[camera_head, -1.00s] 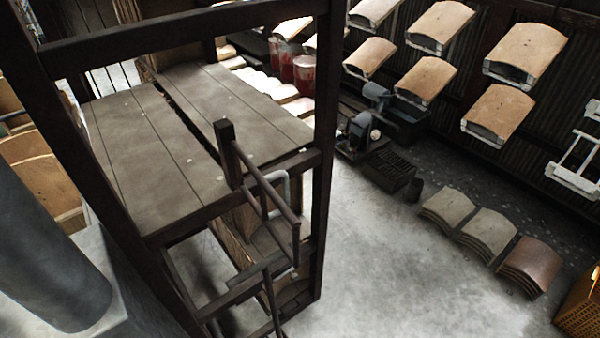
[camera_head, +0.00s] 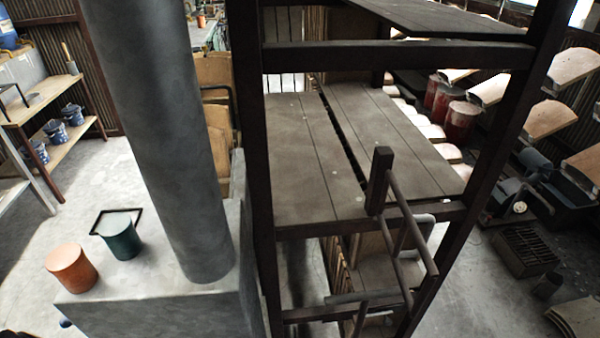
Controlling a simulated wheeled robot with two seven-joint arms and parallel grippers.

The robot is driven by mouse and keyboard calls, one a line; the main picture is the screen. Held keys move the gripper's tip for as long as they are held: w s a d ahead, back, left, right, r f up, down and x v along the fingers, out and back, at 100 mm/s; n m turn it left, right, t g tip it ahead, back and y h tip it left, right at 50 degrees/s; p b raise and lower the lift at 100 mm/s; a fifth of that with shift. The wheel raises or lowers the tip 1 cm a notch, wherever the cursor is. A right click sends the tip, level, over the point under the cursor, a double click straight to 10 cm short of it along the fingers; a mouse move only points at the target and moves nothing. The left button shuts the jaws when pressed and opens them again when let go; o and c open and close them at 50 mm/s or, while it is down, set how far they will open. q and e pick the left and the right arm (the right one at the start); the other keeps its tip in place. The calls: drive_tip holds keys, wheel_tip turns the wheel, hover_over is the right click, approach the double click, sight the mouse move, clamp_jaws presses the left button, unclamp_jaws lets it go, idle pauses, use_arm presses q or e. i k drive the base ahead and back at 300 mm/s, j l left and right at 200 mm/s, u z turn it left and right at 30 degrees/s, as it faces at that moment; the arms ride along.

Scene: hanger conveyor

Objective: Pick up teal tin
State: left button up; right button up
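The teal tin (camera_head: 120,236) is a dark teal cylinder with a paler top. Neither of my grippers shows in the head view.
A thick grey column (camera_head: 165,130) rises from the block right of the teal tin. A dark-framed wooden platform (camera_head: 310,150) with rails fills the middle. Shelves (camera_head: 75,145) with several blue pots stand at the left. Pale floor lies between shelves and block.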

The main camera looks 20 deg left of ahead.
sight(118, 230)
drive_tip(key=u, duration=1.9)
drive_tip(key=z, duration=0.4)
drive_tip(key=i+j+z, duration=0.15)
drive_tip(key=j+z, duration=0.8)
drive_tip(key=j, duration=0.2)
